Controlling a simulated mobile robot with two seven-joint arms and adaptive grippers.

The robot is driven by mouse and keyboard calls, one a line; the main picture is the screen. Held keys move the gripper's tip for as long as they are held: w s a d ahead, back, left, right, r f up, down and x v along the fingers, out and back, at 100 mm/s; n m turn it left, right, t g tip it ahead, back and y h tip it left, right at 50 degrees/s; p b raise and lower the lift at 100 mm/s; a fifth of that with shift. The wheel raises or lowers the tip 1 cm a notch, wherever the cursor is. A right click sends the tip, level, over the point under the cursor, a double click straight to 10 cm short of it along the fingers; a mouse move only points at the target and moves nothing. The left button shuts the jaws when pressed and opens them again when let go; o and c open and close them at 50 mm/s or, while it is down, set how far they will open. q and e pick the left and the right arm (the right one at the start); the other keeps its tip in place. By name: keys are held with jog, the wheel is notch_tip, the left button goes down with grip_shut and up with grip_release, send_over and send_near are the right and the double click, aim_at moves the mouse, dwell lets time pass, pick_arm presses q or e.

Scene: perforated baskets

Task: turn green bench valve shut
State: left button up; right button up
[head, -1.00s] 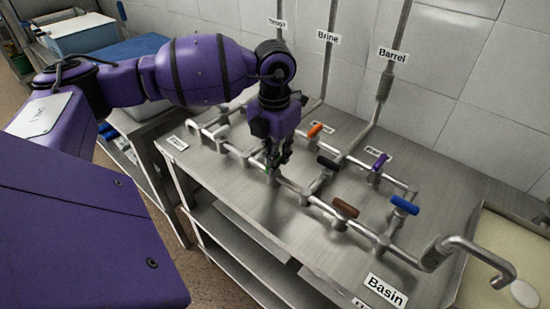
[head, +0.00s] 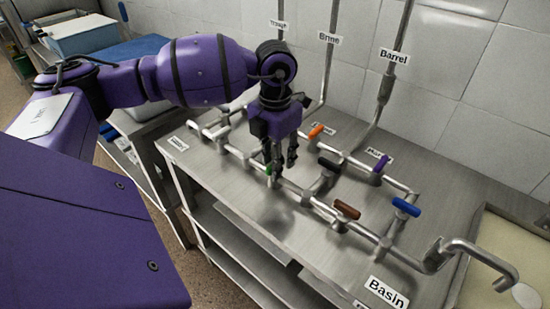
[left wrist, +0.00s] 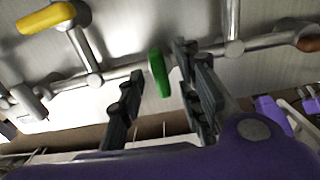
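The green valve handle (head: 268,169) sits on the front pipe of the steel bench, mostly hidden behind my gripper in the head view. In the left wrist view the green handle (left wrist: 158,73) shows clearly and points across its pipe. My left gripper (head: 281,168) hangs over the pipe, pointing down. Its fingers (left wrist: 165,100) are apart, one on each side of the green handle, with visible gaps, so it is open and holds nothing. My right gripper is in neither view now.
Close by on the pipes are black (head: 328,164), orange (head: 315,131), brown (head: 346,209), purple (head: 381,162) and blue (head: 405,206) handles. A yellow handle (left wrist: 47,17) shows in the wrist view. A curved spout (head: 478,252) stands at right by the basin. The bench front is clear.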

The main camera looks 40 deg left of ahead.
pick_arm(q)
notch_tip(320, 180, up, 12)
dwell(0.6)
dwell(0.5)
